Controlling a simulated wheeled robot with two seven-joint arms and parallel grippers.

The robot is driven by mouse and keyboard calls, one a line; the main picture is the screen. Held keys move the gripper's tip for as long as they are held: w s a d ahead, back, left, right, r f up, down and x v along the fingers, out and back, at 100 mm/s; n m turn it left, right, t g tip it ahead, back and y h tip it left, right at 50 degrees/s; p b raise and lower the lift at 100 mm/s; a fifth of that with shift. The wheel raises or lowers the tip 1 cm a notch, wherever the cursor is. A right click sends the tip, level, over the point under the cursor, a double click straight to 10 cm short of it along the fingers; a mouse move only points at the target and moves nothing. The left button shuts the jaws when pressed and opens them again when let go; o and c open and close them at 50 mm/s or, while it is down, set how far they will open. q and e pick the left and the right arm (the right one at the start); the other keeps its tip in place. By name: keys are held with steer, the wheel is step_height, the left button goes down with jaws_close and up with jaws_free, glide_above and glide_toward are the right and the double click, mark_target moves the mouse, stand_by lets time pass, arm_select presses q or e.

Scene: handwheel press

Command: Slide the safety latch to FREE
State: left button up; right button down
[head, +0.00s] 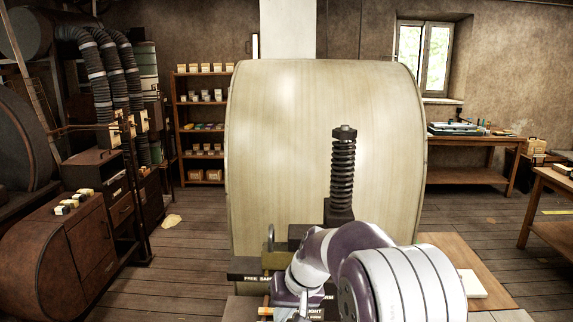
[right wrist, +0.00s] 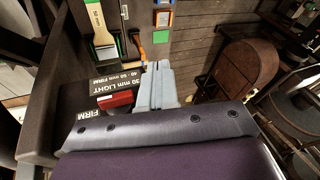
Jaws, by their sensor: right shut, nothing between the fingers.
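A dark plate (head: 257,278) lettered "FREE" and what looks like "SAFE" is left of my right arm in the head view. A brass-coloured block (head: 276,257) with an upright loop stands just behind it; I cannot tell for certain whether this is the safety latch. My right gripper (right wrist: 157,84) is shut and empty in the right wrist view, its pale fingers together beside a red block (right wrist: 115,98). Whether they touch the block is unclear. In the head view my own arm hides the fingers and part of the press. My left gripper is not in view.
A large cream drum (head: 290,150) fills the middle, with a spring-wound post (head: 343,165) before it. An orange handle (right wrist: 142,50) is beyond the fingers. Benches and shelves stand farther off.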

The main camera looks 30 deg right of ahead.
mark_target(285, 248)
arm_select(q)
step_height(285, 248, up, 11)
steer(key=p, duration=0.6)
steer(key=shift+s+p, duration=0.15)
steer(key=shift+p, duration=0.2)
arm_select(e)
steer(key=w+d+r+t, duration=0.1)
steer(key=d+r, duration=0.3)
steer(key=r, duration=0.6)
steer(key=w+d+r+t, duration=0.2)
steer(key=w+d+r, duration=0.2)
steer(key=r, duration=0.6)
steer(key=shift+w+d+r+m+y, duration=0.15)
steer(key=shift+d+r+m+y, duration=0.2)
steer(key=shift+d, duration=0.25)
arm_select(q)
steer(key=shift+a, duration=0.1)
arm_select(e)
steer(key=shift+a, duration=0.1)
